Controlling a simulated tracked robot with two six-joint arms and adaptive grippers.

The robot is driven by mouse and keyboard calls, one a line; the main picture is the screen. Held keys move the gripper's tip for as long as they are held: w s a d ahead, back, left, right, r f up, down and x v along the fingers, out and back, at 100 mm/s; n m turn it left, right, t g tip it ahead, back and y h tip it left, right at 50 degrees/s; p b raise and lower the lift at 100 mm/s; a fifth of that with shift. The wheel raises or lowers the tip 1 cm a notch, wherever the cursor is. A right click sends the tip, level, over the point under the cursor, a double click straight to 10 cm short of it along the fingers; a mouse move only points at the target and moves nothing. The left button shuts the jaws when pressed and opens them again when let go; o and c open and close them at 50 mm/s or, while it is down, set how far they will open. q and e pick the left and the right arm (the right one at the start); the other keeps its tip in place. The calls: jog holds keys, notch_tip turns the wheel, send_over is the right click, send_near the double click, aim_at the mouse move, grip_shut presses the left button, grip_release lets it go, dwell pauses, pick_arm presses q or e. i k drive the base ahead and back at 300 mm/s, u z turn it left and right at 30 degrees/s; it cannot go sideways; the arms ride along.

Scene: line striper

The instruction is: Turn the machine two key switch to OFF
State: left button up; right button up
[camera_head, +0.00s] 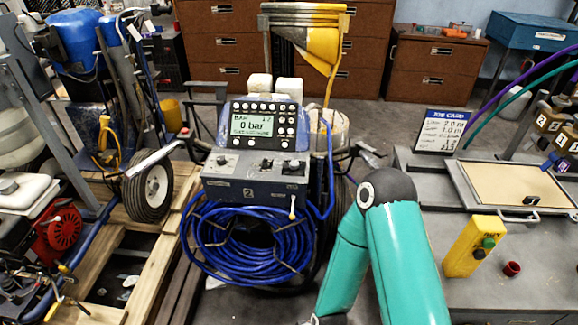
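Machine two stands in the middle, with a grey control box (255,180) marked with a 2 on its front. Small knobs and a dark switch sit on the box's top face; they are too small to tell which is the key switch or how it is turned. Above them a display panel (262,125) reads 0 bar. A coiled blue hose (250,245) hangs below the box. A teal arm of mine stands bent at the lower middle, right of the hose, with both links running down out of the picture. Neither gripper shows.
A wheeled machine (60,200) and wooden pallet (150,250) are at the left. A grey bench (500,285) at the right holds a yellow button box (475,246), a red cup (512,269) and a job card (438,130). Drawer cabinets (435,75) line the back.

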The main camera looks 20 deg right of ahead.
aim_at(294, 164)
jog(key=z, duration=0.1)
jog(key=i, duration=0.9)
jog(key=u, duration=0.05)
